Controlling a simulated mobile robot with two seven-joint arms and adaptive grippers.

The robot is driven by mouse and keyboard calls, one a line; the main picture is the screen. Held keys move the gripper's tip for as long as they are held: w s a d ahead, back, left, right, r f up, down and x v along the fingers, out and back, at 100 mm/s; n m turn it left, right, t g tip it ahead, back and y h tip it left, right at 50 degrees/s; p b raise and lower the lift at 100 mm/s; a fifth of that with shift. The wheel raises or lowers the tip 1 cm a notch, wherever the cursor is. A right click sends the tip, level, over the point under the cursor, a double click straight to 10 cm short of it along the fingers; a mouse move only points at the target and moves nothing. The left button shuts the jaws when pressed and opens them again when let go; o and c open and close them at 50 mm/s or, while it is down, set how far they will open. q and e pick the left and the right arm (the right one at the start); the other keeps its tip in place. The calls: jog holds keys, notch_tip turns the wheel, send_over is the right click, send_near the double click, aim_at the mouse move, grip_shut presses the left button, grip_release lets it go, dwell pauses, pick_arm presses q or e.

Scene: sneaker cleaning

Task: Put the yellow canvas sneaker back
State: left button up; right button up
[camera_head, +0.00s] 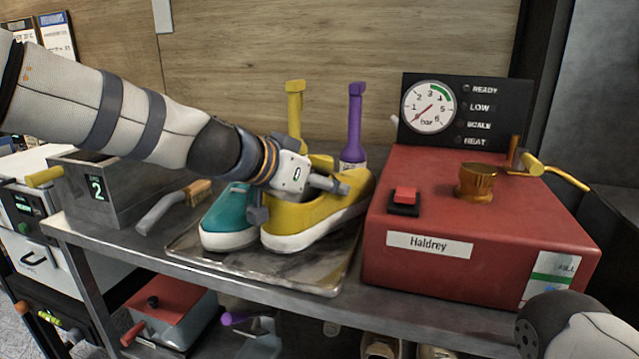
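The yellow canvas sneaker (315,218), with a white sole, sits on a metal tray (300,274) on the bench. A teal sneaker (228,220) stands close against its left side. My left gripper (297,198) is at the yellow sneaker, over its upper. Its fingers are spread, one at the sneaker's left side and one reaching over the top near the opening. Whether either finger touches the sneaker is unclear. The gripper hides part of both shoes. Only a piece of my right arm shows at the bottom right; its gripper is out of view.
A red machine (470,225) with a gauge stands close to the tray's right. More shoes (380,347) sit below the bench.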

pick_arm(q)
jog(key=shift+r, duration=0.15)
jog(key=shift+f, duration=0.2)
jog(key=o, duration=1.6)
jog(key=shift+s+r, duration=0.15)
jog(key=shift+r, duration=0.2)
jog(key=p+v, duration=0.2)
jog(key=v, duration=0.9)
jog(key=shift+s+a+r, duration=0.2)
jog(key=shift+a, duration=0.1)
jog(key=shift+f, duration=0.1)
pick_arm(e)
jog(key=shift+w+r+t, duration=0.4)
jog(key=shift+w+r, duration=0.8)
